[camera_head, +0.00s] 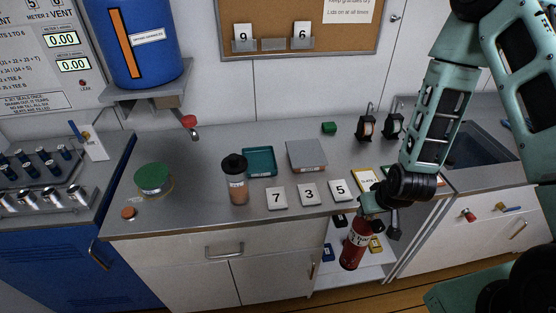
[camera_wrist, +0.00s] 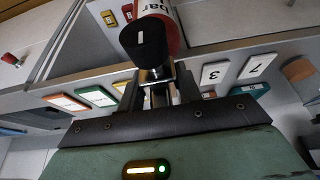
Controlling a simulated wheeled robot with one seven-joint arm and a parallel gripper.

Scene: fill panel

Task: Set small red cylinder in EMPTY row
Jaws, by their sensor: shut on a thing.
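The small red cylinder (camera_head: 354,249) has a white label and hangs below the counter's front edge, in front of the open shelf. My gripper (camera_head: 371,206) is shut on its top end. In the wrist view, the cylinder (camera_wrist: 186,22) shows its red body, part of a label reading "bar" and a black cap or knob, with my gripper (camera_wrist: 160,88) at its valve end. The jaws are partly hidden by the cylinder's fittings. I cannot make out a row marked EMPTY in either view.
The open shelf (camera_head: 330,277) under the counter holds small coloured items. The counter (camera_head: 215,215) carries number cards, a black-lidded jar (camera_head: 236,182), a teal tray (camera_head: 260,160) and a scale (camera_head: 306,155). A sink (camera_head: 480,146) is at right. A blue cabinet (camera_head: 60,262) stands at left.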

